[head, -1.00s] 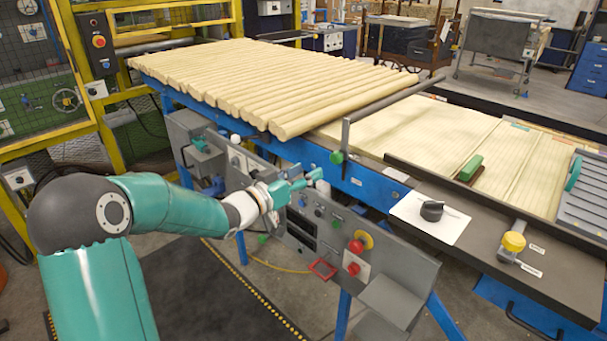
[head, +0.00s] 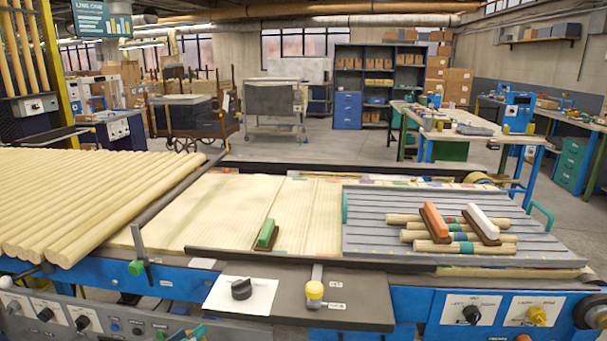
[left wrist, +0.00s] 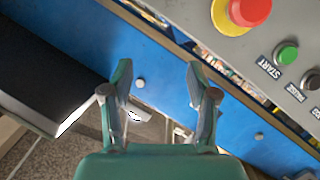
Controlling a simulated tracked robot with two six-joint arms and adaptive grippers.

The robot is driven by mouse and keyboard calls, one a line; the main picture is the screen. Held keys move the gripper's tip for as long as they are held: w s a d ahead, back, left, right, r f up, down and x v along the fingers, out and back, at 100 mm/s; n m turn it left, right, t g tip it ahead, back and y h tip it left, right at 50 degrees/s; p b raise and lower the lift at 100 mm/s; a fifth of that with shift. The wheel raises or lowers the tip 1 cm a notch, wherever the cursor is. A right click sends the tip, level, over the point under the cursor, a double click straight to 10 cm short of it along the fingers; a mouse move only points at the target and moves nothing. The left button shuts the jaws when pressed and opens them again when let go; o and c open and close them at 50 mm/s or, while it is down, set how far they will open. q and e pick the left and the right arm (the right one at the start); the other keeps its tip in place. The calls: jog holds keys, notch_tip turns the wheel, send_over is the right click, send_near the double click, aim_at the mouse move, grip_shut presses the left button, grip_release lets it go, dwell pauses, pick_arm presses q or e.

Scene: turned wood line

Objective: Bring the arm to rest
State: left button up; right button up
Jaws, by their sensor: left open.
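My left gripper shows well in the left wrist view (left wrist: 158,80). Its two teal and grey fingers are spread apart with nothing between them. Beyond them are a blue panel (left wrist: 165,50) and part of the grey control panel. In the head view only a small teal part of my left gripper (head: 190,332) shows at the bottom edge, in front of the grey control panel (head: 75,300). The rest of the left arm is out of that view. My right gripper is in neither view.
A red button on a yellow collar (left wrist: 243,10) and a green START button (left wrist: 287,54) are close by.

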pick_arm(q)
jog(key=s+d+f+g+p, duration=0.1)
jog(key=s+d+f+g, duration=0.35)
jog(key=d+f, duration=0.5)
jog(key=s+d+f+g, duration=0.2)
jog(key=s+f, duration=0.3)
jog(key=s, duration=0.3)
jog(key=s+d+f+g+p, duration=0.1)
jog(key=s+f+g, duration=0.3)
jog(key=s, duration=0.4)
jog(key=s+d+f+g+y, duration=0.1)
jog(key=s+d+f+g, duration=0.1)
jog(key=s+f, duration=0.4)
jog(key=shift+s+d+g, duration=0.3)
jog(key=shift+s+g, duration=0.45)
jog(key=shift+s, duration=0.4)
